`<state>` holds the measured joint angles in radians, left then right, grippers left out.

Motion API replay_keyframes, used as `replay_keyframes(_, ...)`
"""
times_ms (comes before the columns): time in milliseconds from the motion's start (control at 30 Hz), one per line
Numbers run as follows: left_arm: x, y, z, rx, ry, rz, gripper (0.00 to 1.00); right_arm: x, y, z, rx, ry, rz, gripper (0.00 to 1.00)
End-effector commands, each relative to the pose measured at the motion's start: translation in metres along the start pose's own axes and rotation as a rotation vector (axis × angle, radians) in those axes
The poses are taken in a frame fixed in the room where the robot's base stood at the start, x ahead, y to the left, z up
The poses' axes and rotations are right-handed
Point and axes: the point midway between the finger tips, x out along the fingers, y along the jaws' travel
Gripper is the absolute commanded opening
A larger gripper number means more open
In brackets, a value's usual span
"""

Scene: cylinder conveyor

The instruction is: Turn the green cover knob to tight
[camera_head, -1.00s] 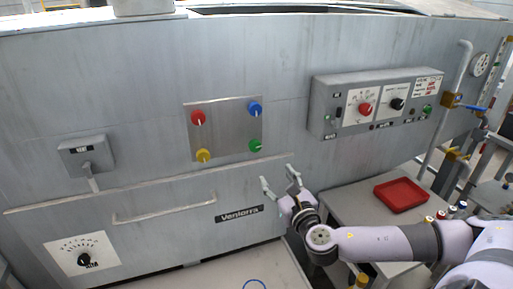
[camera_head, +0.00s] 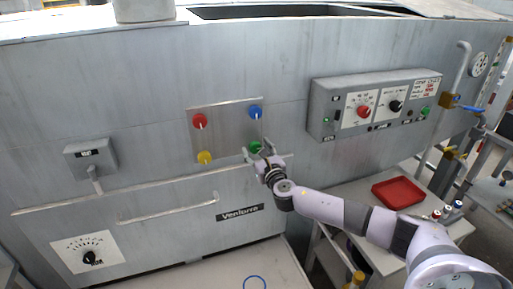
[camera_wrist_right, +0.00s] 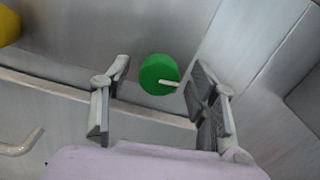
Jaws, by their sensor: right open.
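The green cover knob (camera_head: 254,147) is at the lower right corner of a square metal plate (camera_head: 228,131) on the machine front. My right gripper (camera_head: 261,155) is at the knob in the head view and partly covers it. In the right wrist view the green knob (camera_wrist_right: 158,74) has a white pointer aimed to the right. The right gripper's fingers (camera_wrist_right: 155,105) are open there, with the knob ahead between them, nearer the right finger. Whether a finger touches the knob, I cannot tell. My left gripper is not in view.
Red (camera_head: 200,121), blue (camera_head: 255,112) and yellow (camera_head: 205,157) knobs share the plate. A control box (camera_head: 325,107) juts out to the right. A long handle (camera_head: 165,210) sticks out below. A red tray (camera_head: 398,192) lies on the side table.

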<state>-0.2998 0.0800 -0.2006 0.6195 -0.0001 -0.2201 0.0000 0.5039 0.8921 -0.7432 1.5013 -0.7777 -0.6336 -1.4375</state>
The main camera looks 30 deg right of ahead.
Motion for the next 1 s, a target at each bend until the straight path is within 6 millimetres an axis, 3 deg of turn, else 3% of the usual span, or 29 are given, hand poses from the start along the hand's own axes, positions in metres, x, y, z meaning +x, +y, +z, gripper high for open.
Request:
replay_keyframes(400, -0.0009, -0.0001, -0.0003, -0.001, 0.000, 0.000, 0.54, 0.0073, 0.0003, 0.0001, 0.000, 0.000, 0.001, 0.54)
replay_keyframes(1000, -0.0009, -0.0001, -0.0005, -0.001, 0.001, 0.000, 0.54, 0.0071, 0.0000, 0.0001, 0.000, 0.000, 0.000, 0.14)
